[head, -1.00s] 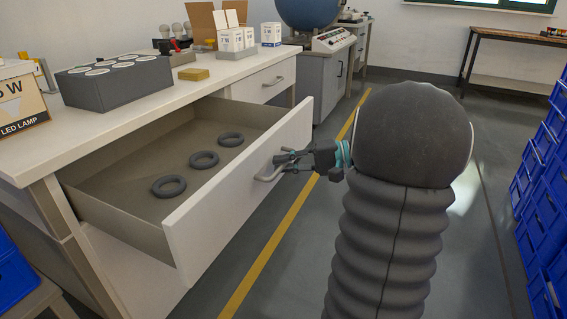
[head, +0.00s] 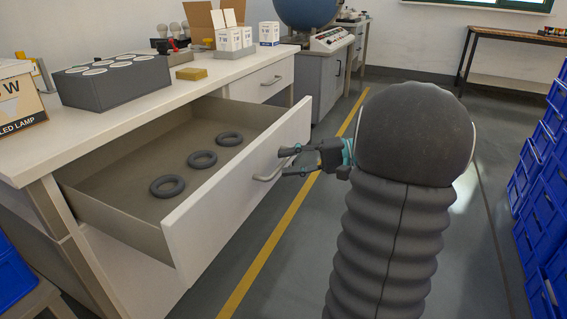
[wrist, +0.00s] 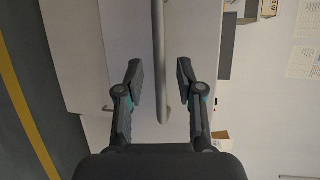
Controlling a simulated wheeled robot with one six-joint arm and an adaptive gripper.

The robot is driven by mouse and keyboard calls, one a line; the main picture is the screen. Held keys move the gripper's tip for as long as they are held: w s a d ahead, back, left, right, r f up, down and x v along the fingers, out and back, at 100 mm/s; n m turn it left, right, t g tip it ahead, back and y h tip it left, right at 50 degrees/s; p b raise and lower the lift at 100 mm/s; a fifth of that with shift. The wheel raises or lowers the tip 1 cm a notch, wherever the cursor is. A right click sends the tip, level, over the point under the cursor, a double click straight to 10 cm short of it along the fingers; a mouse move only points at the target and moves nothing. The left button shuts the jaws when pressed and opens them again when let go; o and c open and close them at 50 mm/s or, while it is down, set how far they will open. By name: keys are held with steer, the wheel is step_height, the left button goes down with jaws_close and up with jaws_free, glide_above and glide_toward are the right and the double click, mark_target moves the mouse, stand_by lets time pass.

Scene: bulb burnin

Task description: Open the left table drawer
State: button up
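The left table drawer (head: 222,204) is pulled well out of the white table. Several dark grey rings lie on its floor, among them a ring (head: 203,159) near the middle. Its bar handle (head: 274,168) is on the front panel. My gripper (head: 287,162) is at the handle with its fingers apart. In the wrist view, the handle (wrist: 161,60) runs between the two open fingertips of my gripper (wrist: 159,78), with a gap on each side. It does not look gripped.
A second, closed drawer (head: 262,82) is farther along the table. The tabletop holds a grey block with round sockets (head: 115,82) and small white boxes (head: 235,38). Blue bins (head: 545,190) stand at the right. The floor beside the yellow line (head: 268,243) is clear.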

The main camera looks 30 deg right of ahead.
steer(key=v, duration=1)
steer(key=shift+d, duration=0.1)
step_height(320, 180, down, 8)
steer(key=s+m+g+h, duration=0.1)
steer(key=m+h, duration=0.2)
steer(key=m, duration=0.1)
steer(key=s+a+f+g+h, duration=0.4)
steer(key=a+f, duration=0.1)
steer(key=s+a+r+n+h+p, duration=0.1)
steer(key=s+a+r+n+h, duration=0.1)
steer(key=a, duration=0.5)
steer(key=s+a+r+n+t+h+p, duration=0.1)
steer(key=s+a+r+n+h, duration=0.1)
steer(key=a+n, duration=0.3)
steer(key=s+a+r+n+t+h+p, duration=0.1)
steer(key=s+a+r+n+h+p, duration=0.1)
steer(key=a, duration=0.9)
step_height(320, 180, up, 3)
steer(key=s+n, duration=0.1)
steer(key=n, duration=0.1)
steer(key=shift+s+f+n, duration=0.15)
steer(key=shift+n, duration=0.15)
